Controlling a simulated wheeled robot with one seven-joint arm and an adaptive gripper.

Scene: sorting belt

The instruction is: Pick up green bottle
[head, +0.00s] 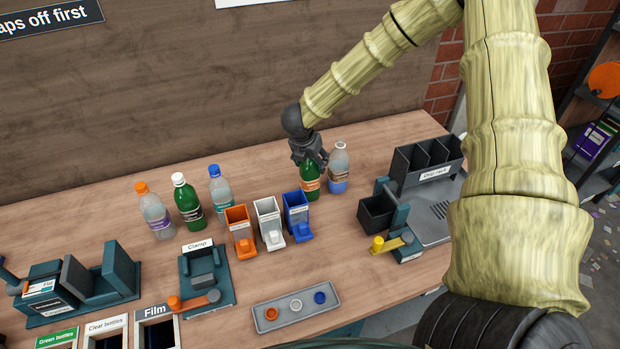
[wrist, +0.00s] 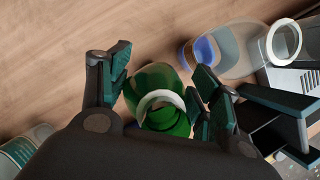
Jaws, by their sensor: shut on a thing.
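A green bottle (head: 310,187) with an orange label stands upright on the wooden table, right of the small bins. My gripper (head: 310,160) is above it with its fingers at the bottle's top. In the wrist view the green bottle (wrist: 157,78) shows an open, capless neck between the fingers of my gripper (wrist: 160,95), which is shut on it. The fingers hide part of the bottle's upper end. A second green bottle (head: 187,203) with a white cap stands farther left, apart from my gripper.
A clear bottle (head: 338,170) with a blue lower part stands close on the right. Orange (head: 238,228), white (head: 268,220) and blue (head: 296,213) bins stand in front. A dark rack (head: 428,160) is at the right. Two clear bottles stand at the left.

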